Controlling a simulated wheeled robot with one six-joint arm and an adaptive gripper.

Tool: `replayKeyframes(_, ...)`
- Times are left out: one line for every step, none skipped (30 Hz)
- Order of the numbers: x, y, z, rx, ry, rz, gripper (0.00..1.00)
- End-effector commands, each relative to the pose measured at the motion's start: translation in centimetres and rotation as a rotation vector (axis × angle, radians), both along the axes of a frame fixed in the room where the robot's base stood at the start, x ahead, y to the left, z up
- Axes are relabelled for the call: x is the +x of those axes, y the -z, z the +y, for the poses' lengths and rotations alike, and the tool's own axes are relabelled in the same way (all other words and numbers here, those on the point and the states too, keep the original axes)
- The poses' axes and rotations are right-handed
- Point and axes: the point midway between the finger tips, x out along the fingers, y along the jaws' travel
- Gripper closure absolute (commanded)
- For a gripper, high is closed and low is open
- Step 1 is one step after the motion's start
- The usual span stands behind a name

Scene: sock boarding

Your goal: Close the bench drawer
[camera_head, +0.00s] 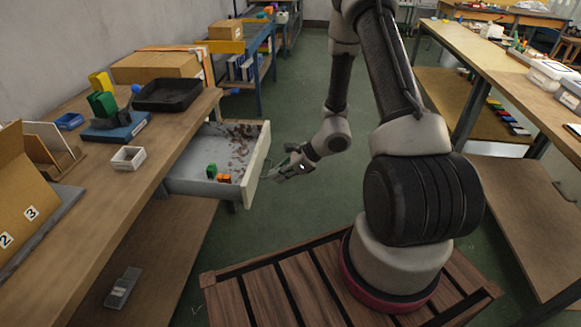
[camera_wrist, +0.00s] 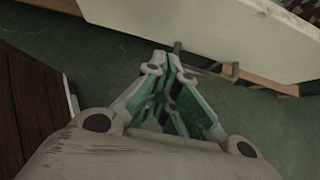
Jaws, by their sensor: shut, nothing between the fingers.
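The bench drawer (camera_head: 190,187) is pulled out from under the left workbench, with its pale front (camera_head: 256,160) facing my arm. A green piece, an orange piece and brown scraps lie inside it. My gripper (camera_head: 277,174) is shut and empty, just outside the drawer front and close to its handle. In the wrist view the shut fingertips (camera_wrist: 172,60) are by the bar handle (camera_wrist: 205,66) on the pale drawer front (camera_wrist: 215,35). I cannot tell whether they touch.
The left workbench (camera_head: 105,190) holds a black tray (camera_head: 168,94), a small white box (camera_head: 128,158), a blue box and a cardboard box (camera_head: 157,66). Another bench (camera_head: 500,62) stands at the right. Green floor (camera_head: 290,120) is clear between them.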

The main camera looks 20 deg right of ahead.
Motion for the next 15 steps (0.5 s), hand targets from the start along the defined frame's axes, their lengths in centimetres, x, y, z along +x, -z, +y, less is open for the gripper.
replayKeyframes(0.4, -0.1, 0.9, -0.001, -0.005, -0.002, 1.0)
replayKeyframes(0.7, -0.2, 1.3, -0.001, -0.004, -0.001, 1.0)
replayKeyframes(0.9, -0.2, 1.7, -0.001, -0.004, -0.001, 1.0)
replayKeyframes(1.1, -0.2, 2.0, -0.001, -0.004, -0.002, 1.0)
replayKeyframes(1.3, -0.2, 2.3, -0.001, -0.004, -0.002, 1.0)
replayKeyframes(1.5, -0.2, 2.6, -0.001, -0.004, -0.002, 1.0)
replayKeyframes(1.6, -0.2, 2.8, -0.001, -0.004, -0.002, 1.0)
replayKeyframes(1.7, -0.2, 2.9, -0.001, -0.003, -0.001, 1.0)
replayKeyframes(1.8, -0.2, 3.1, -0.001, -0.003, -0.001, 1.0)
replayKeyframes(1.8, -0.2, 3.2, -0.001, -0.001, -0.001, 1.0)
replayKeyframes(1.9, -0.2, 3.2, -0.001, -0.001, -0.001, 1.0)
replayKeyframes(1.9, -0.2, 3.3, 0.0, -0.001, -0.001, 1.0)
replayKeyframes(1.9, -0.2, 3.3, 0.0, -0.001, -0.001, 1.0)
replayKeyframes(1.9, -0.2, 3.3, 0.0, -0.001, -0.001, 1.0)
replayKeyframes(1.9, -0.2, 3.3, 0.0, -0.001, -0.001, 1.0)
